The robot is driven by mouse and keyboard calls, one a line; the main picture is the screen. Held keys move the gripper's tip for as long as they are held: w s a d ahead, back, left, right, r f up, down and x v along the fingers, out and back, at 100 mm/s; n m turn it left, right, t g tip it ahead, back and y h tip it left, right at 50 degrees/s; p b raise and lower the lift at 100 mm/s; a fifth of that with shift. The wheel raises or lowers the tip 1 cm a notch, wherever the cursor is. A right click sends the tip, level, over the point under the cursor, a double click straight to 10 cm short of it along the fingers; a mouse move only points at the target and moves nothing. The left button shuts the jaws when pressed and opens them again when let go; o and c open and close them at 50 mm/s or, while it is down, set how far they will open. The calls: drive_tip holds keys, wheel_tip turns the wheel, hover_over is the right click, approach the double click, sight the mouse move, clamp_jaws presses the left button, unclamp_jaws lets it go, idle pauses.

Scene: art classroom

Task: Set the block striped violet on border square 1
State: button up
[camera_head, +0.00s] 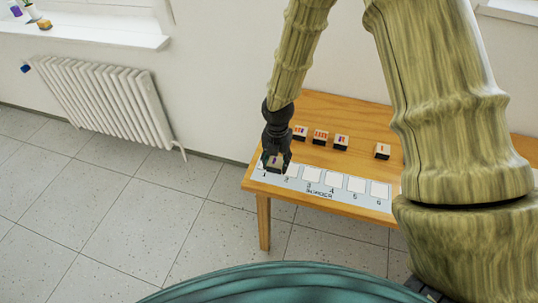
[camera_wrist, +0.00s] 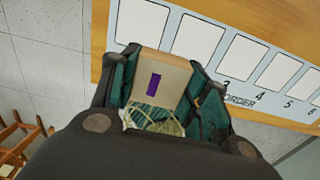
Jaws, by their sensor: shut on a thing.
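My gripper (camera_head: 275,164) is shut on a cream block (camera_wrist: 158,80) with a violet bar on its face; the block also shows in the head view (camera_head: 275,161). The gripper holds it over the number 1 end of the white strip. Border square 1 (camera_wrist: 142,21) shows bare in the wrist view, just beyond the block; in the head view the gripper mostly hides it. I cannot tell whether the block touches the strip. The squares numbered 2 (camera_head: 291,171) to 6 look empty.
Several other blocks with coloured marks stand behind the strip on the wooden table (camera_head: 232,196), including one with red marks (camera_head: 320,137) and one farther right (camera_head: 382,151). My arm hides the table's right part. A radiator (camera_head: 105,100) is on the wall at left.

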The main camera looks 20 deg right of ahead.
drive_tip(key=w, duration=0.3)
drive_tip(key=w+a+p, duration=0.1)
drive_tip(key=w, duration=0.1)
drive_tip(key=shift+a+f, duration=0.1)
drive_tip(key=shift+f, duration=0.2)
drive_tip(key=shift+f+p, duration=0.9)
drive_tip(key=shift+f, duration=0.85)
drive_tip(key=shift+s+f, duration=0.1)
drive_tip(key=o, duration=1)
wheel_tip(320, 180, up, 12)
drive_tip(key=b, duration=0.3)
drive_tip(key=shift+b, duration=0.3)
